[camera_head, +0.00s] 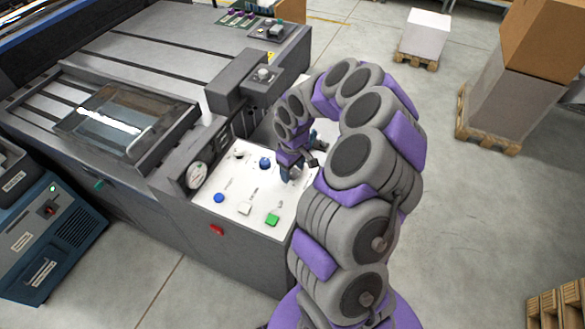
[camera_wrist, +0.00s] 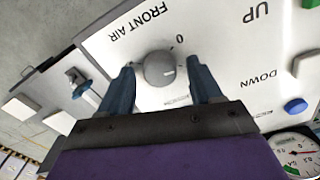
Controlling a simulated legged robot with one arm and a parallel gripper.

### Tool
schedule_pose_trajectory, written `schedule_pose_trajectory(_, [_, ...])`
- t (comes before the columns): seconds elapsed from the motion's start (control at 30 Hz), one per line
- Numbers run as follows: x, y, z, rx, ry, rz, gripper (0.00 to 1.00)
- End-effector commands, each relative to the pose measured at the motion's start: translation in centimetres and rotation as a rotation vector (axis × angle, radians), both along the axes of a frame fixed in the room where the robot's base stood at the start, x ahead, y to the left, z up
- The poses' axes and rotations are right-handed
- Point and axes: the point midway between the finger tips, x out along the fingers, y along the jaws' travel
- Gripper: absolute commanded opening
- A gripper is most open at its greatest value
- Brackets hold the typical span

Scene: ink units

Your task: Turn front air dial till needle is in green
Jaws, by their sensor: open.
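The front air dial (camera_wrist: 159,68) is a round grey knob on the white panel, beside the printed words FRONT AIR, in the wrist view. My gripper (camera_wrist: 162,78) is open, with one dark blue finger on each side of the knob. Gaps show between the fingers and the knob. In the head view my gripper (camera_head: 287,173) is low over the panel and hides the dial.
A red switch (camera_head: 217,230) is on the machine's front. A dark grey block (camera_head: 240,80) rises behind the panel. Open floor lies to the right.

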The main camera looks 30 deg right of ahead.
Motion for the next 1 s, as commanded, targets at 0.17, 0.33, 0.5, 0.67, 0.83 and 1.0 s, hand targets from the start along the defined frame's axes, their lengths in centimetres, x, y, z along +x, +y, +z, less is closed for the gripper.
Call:
schedule_pose_trajectory(0.17, [0.01, 0.00, 0.02, 0.000, 0.000, 0.000, 0.52])
schedule_pose_trajectory(0.33, [0.01, 0.00, 0.02, 0.000, 0.000, 0.000, 0.35])
schedule_pose_trajectory(0.5, [0.02, -0.02, 0.03, 0.000, 0.000, 0.000, 0.19])
schedule_pose_trajectory(0.67, [0.02, -0.03, 0.04, -0.001, 0.000, 0.000, 0.08])
schedule_pose_trajectory(0.83, [0.01, -0.08, 0.02, -0.002, 0.000, -0.015, 0.08])
schedule_pose_trajectory(1.0, [-0.03, -0.13, -0.02, -0.003, 0.001, -0.072, 0.08])
